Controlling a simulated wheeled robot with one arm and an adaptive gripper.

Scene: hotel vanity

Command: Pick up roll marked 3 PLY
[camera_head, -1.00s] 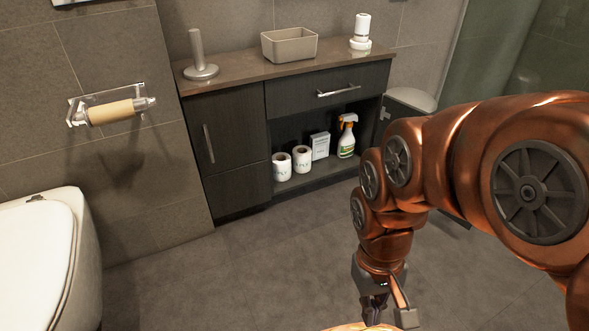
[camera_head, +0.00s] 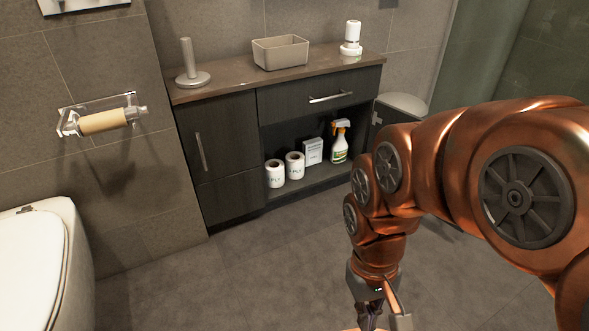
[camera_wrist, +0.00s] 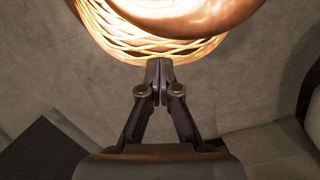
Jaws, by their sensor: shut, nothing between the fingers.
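Two white paper rolls stand upright side by side on the low open shelf of the vanity cabinet in the head view: a left roll (camera_head: 275,174) and a right roll (camera_head: 295,166). Both carry dark print that seems to include PLY, but the number on each is too small to read. My gripper (camera_head: 369,318) hangs low at the bottom of the head view, to the right of the rolls and well apart from them. In the wrist view my gripper (camera_wrist: 160,76) has its fingertips together with nothing between them. No roll shows there.
A small white box (camera_head: 313,151) and a spray bottle (camera_head: 340,142) stand right of the rolls. The open shelf (camera_head: 318,178) lies under a drawer (camera_head: 318,93). A wall holder carries a brown cardboard tube (camera_head: 103,122). A toilet (camera_head: 40,262) stands left. The floor before the cabinet is clear.

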